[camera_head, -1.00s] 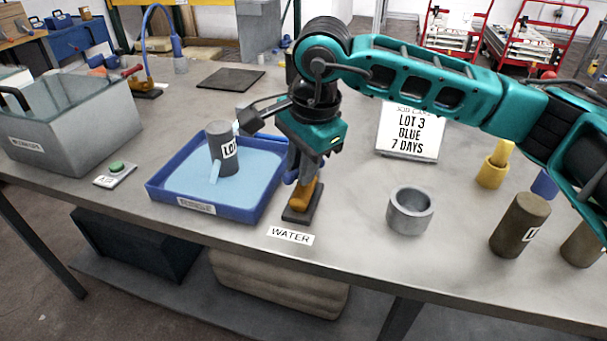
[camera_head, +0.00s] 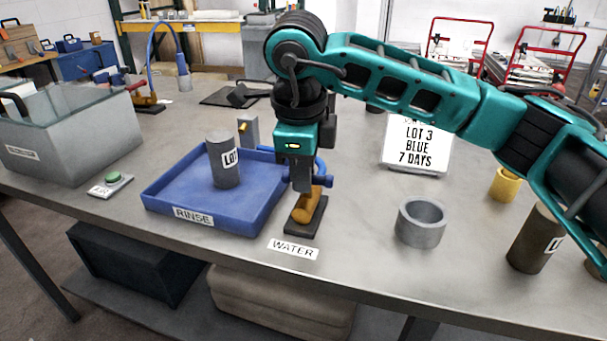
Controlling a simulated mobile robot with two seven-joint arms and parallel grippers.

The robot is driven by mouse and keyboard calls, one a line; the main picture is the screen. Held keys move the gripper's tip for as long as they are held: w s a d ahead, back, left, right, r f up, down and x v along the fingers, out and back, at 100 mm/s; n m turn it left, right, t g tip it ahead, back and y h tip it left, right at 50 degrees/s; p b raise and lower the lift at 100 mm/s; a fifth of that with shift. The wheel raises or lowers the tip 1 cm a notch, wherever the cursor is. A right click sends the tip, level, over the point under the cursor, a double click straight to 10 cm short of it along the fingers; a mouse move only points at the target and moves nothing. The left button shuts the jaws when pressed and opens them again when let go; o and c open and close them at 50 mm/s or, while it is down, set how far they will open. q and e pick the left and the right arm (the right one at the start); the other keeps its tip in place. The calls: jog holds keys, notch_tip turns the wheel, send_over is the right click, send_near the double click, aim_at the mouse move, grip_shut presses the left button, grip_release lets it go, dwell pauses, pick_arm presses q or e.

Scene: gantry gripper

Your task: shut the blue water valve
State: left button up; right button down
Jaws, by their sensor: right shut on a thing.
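The water valve has a brass body (camera_head: 303,212) on a dark base behind the WATER label (camera_head: 294,248). Part of its blue handle (camera_head: 323,181) shows beside my fingers; the rest is hidden. My right gripper (camera_head: 302,184) points down over the valve, shut on the blue handle. A blue hose shows just behind it. The blue RINSE tray (camera_head: 180,213) stands to the left, its floor showing plain dark blue, with a grey LOT cylinder (camera_head: 224,162) upright in it. I see no stream falling into the tray. My left gripper is not in view.
A grey ring-shaped cup (camera_head: 420,222) and a brown cylinder (camera_head: 536,238) stand to the right. The table between valve and cup is clear.

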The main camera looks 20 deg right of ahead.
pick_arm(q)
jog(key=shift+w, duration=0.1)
pick_arm(e)
jog(key=shift+w+m, duration=0.1)
jog(key=shift+m, duration=0.5)
jog(key=shift+r, duration=0.1)
jog(key=c, duration=1.3)
grip_release()
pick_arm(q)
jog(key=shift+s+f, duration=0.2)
pick_arm(e)
jog(key=shift+o, duration=1)
pick_arm(q)
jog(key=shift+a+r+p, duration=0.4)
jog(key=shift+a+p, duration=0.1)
jog(key=shift+p, duration=0.4)
pick_arm(e)
notch_tip(320, 180, up, 12)
jog(key=s+a, duration=0.1)
jog(key=s, duration=0.1)
jog(key=shift+a+r, duration=0.2)
jog(key=shift+r, duration=0.05)
